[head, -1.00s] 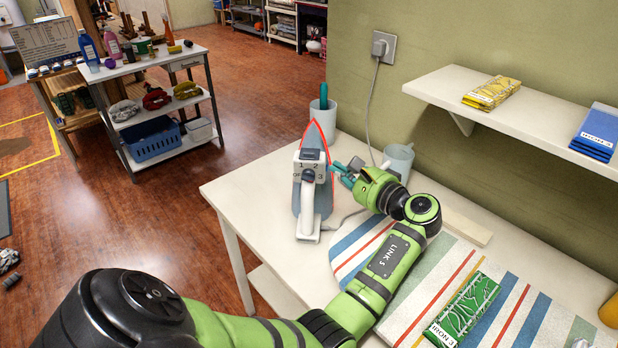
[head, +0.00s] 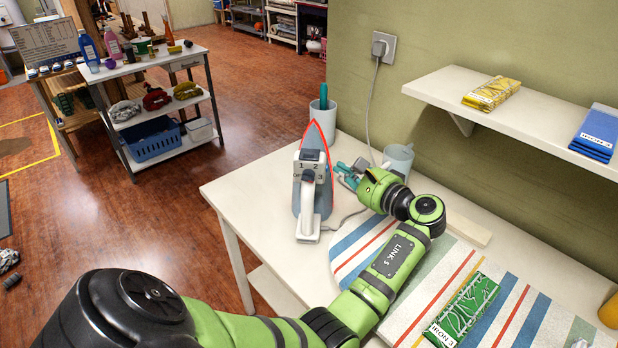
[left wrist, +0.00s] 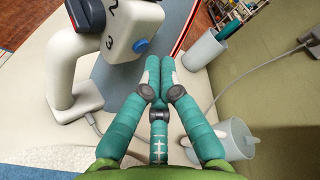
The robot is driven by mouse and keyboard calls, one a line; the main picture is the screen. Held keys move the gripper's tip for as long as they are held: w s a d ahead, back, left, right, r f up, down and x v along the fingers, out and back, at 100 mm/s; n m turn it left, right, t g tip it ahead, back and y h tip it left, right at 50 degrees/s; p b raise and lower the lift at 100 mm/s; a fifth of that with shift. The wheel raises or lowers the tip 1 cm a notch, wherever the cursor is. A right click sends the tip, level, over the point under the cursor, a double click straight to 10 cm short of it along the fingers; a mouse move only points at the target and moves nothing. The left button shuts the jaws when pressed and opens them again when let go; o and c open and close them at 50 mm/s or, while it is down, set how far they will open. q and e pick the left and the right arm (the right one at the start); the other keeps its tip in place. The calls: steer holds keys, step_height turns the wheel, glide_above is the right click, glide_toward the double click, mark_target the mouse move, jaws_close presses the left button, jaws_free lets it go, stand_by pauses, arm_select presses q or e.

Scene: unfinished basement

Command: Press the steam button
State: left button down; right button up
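A grey-and-white iron (head: 308,190) with a red-edged soleplate stands upright on the white table (head: 250,185). Its dial (head: 308,175) has numbers around it and faces my head camera. In the left wrist view the iron (left wrist: 68,85) shows at the upper left, with a round blue button (left wrist: 141,46) on its side. I cannot read a label on that button. My left gripper (head: 346,172) is just right of the iron, apart from it. In the left wrist view its teal fingers (left wrist: 158,72) are together and empty, below and right of the button. My right gripper is out of view.
A grey cup (head: 331,118) stands behind the iron, and a grey mug (head: 399,160) stands close behind my left gripper. A cord (head: 371,110) hangs from the wall socket. A striped board (head: 350,262) lies right of the iron. A shelf (head: 450,95) juts from the wall.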

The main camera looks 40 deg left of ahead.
arm_select(q)
steer(key=w+d+b, duration=0.3)
steer(key=d, duration=0.2)
steer(key=shift+w+b, duration=0.3)
steer(key=shift+w, duration=0.05)
steer(key=shift+s+a, duration=0.1)
